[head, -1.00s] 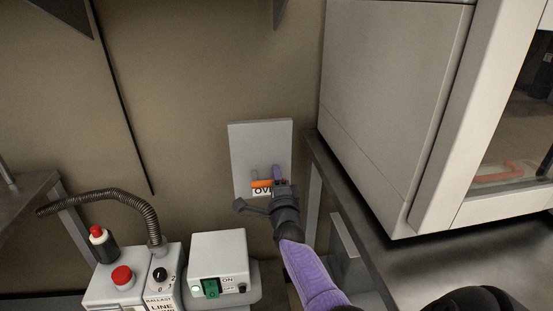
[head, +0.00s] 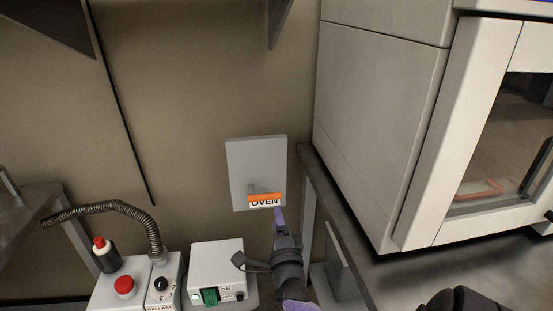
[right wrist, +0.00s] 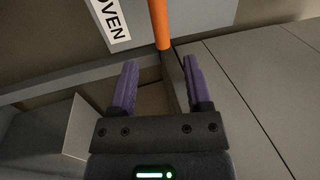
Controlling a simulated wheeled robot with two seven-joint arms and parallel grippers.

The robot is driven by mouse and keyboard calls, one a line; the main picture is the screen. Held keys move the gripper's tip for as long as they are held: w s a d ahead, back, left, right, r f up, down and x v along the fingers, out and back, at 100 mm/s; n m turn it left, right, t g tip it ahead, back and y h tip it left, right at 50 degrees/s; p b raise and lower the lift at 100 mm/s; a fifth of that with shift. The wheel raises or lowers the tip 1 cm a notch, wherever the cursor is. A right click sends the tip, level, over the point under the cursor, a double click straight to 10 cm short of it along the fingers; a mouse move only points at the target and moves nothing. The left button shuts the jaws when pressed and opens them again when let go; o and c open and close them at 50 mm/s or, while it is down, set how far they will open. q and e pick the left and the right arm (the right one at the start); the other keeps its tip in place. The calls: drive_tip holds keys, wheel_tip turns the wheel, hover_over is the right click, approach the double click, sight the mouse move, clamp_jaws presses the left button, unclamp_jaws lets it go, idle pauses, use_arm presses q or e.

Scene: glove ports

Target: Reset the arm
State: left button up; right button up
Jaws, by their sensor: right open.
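A grey wall box (head: 257,160) carries a white OVEN label (head: 264,203). An orange bar (head: 264,195) lies just above the label, beside a small grey upright part. In the right wrist view the label (right wrist: 110,20) and the orange bar (right wrist: 158,22) show at the top, ahead of the fingers. My right gripper (head: 278,214) is just below the box in the head view, apart from the orange bar. Its purple fingers (right wrist: 158,84) are spread with nothing held between them. My left gripper is not in view.
A large white oven (head: 385,120) stands on a dark bench at the right, close to my right arm.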

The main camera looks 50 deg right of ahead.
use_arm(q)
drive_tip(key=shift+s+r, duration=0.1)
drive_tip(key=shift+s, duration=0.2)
